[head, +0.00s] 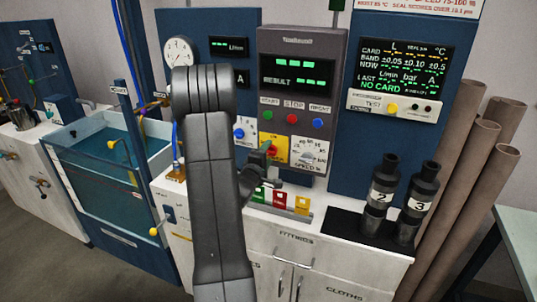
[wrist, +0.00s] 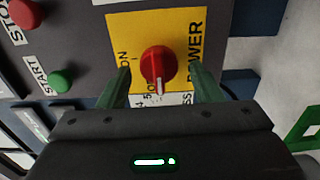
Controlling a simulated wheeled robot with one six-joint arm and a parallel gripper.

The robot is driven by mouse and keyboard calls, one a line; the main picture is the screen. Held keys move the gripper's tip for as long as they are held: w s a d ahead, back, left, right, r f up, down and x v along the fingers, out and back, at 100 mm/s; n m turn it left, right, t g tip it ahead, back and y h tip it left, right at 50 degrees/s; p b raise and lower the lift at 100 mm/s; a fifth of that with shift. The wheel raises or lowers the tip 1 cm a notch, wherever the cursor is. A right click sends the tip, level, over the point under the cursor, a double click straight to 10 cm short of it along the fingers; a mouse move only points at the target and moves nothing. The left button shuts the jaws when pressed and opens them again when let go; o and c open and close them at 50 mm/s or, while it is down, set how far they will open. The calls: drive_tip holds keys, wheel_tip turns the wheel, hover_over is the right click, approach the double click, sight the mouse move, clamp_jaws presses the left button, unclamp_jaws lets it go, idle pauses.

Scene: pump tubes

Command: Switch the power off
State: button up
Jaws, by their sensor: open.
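The red power knob (wrist: 157,62) sits on a yellow plate (wrist: 120,28) marked POWER, with ON legible in the wrist view. A white mark on the knob points down in that picture, and the lettering at that end is partly hidden. My gripper (wrist: 159,78) is open, with one green finger on each side of the knob. I cannot tell whether either finger touches it. In the head view the yellow plate (head: 278,143) is on the grey panel, and my gripper (head: 268,160) is in front of it, partly hidden by my arm.
A green START button (wrist: 61,82) and a red STOP button (wrist: 26,13) are near the plate. A white dial (head: 310,154) is to its right. Coloured card holders (head: 280,201) stand below. Black cylinders (head: 381,190) stand on the counter at right.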

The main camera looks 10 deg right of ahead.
drive_tip(key=b+v, duration=0.2)
drive_tip(key=v, duration=1)
drive_tip(key=p+x, duration=0.2)
drive_tip(key=x, duration=1.1)
drive_tip(key=shift+w+d+p, duration=0.2)
drive_tip(key=shift+w+p, duration=0.15)
